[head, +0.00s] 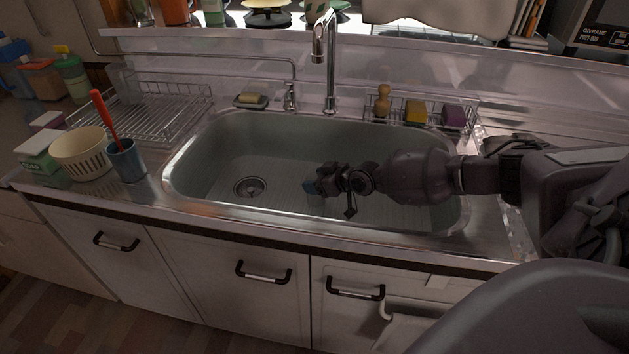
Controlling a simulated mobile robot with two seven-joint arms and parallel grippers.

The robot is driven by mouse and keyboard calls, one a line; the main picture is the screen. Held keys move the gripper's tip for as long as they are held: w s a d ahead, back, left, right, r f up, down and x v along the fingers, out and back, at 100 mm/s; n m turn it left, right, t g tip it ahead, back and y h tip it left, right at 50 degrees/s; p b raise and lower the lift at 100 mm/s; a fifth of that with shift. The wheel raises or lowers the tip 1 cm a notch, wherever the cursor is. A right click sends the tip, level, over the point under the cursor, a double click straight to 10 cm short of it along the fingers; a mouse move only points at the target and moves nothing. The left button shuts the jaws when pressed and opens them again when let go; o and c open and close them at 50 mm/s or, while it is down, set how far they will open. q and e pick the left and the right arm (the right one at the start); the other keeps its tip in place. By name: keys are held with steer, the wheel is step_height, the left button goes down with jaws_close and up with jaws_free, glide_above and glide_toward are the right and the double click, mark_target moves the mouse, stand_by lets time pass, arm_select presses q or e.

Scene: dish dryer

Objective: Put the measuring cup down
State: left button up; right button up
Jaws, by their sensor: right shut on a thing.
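My right gripper (322,183) reaches in from the right over the sink basin. It is shut on a small blue thing, which I take to be the measuring cup (309,187). Only a little of the blue shows at the fingertips; the rest is hidden by the gripper. It appears over the middle of the sink (230,150), right of the drain (249,187). I cannot tell its height above the basin floor. My left gripper is not in view.
A wire dish rack (165,122) stands left of the sink. A cream basket (80,155) and a blue cup (127,160) with a red-handled utensil stand on the left counter. The faucet (322,50) rises behind the basin. A rack behind holds sponges (415,113).

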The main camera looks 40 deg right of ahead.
steer(key=shift+f, duration=0.1)
steer(key=o, duration=1)
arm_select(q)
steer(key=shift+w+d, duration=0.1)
arm_select(e)
steer(key=shift+r, duration=0.35)
steer(key=shift+s+d+r, duration=0.1)
steer(key=shift+s+r, duration=0.05)
steer(key=shift+s, duration=0.1)
arm_select(q)
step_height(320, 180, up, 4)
steer(key=p, duration=0.4)
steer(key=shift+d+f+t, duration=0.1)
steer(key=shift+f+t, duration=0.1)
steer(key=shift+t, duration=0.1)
arm_select(e)
steer(key=v, duration=1.1)
steer(key=shift+s, duration=0.2)
